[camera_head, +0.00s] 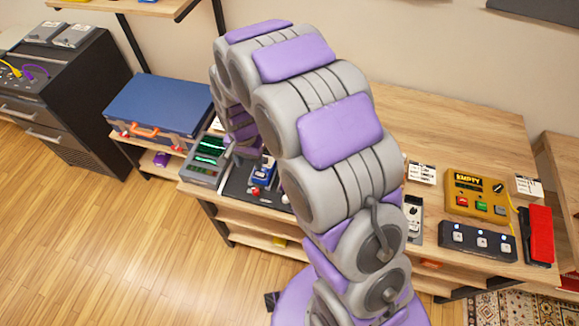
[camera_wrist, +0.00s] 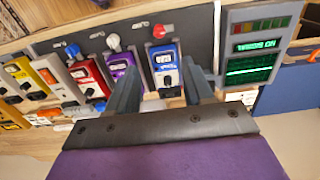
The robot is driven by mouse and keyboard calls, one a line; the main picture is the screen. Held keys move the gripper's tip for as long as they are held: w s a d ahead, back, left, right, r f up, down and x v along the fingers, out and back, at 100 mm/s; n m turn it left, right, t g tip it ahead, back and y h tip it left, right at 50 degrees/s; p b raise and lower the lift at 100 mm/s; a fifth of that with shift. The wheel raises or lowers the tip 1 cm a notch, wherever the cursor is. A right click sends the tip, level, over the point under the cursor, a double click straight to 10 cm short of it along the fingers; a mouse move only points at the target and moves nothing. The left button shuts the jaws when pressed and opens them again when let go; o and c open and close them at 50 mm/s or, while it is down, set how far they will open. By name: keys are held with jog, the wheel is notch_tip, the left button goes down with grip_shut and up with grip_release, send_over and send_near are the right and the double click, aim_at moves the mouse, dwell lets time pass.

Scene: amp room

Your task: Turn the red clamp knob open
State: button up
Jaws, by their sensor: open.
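The red clamp knob (camera_wrist: 163,31) shows at the top middle of the wrist view, on a dark board just past the end of a blue pedal (camera_wrist: 165,68). In the head view the red knob (camera_head: 255,191) is at the front of the board, left of my arm. My gripper (camera_wrist: 159,66) is open and empty in the wrist view, its two fingers spread on either side of the blue pedal. The knob lies beyond the fingertips, apart from them. I cannot tell the height gap. In the head view my arm hides much of the board.
A meter with a green screen (camera_wrist: 252,55) stands close to the right finger. Purple (camera_wrist: 121,67) and red (camera_wrist: 88,76) pedals sit to the left, with white (camera_wrist: 113,41) and blue (camera_wrist: 73,50) knobs. A blue case (camera_head: 158,104) lies farther left in the head view.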

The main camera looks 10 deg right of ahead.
jog(key=s+d+r+n, duration=0.1)
jog(key=s+d+r, duration=0.3)
jog(key=s+r, duration=0.2)
jog(key=s+d+r+n+g, duration=0.1)
jog(key=s+d+r+n, duration=0.1)
jog(key=s+d+r, duration=0.2)
jog(key=shift+s+d+r, duration=0.2)
jog(key=shift+s+r, duration=1.05)
jog(key=shift+s, duration=0.5)
jog(key=s+d+r+n, duration=0.1)
jog(key=s+d+r, duration=0.1)
jog(key=s, duration=0.6)
jog(key=s+d+r+n+b, duration=0.1)
jog(key=s+d+n, duration=0.1)
jog(key=s, duration=0.7)
jog(key=shift+s+d+r+g, duration=0.2)
jog(key=shift+d+r+g, duration=0.05)
jog(key=shift+r+g, duration=0.15)
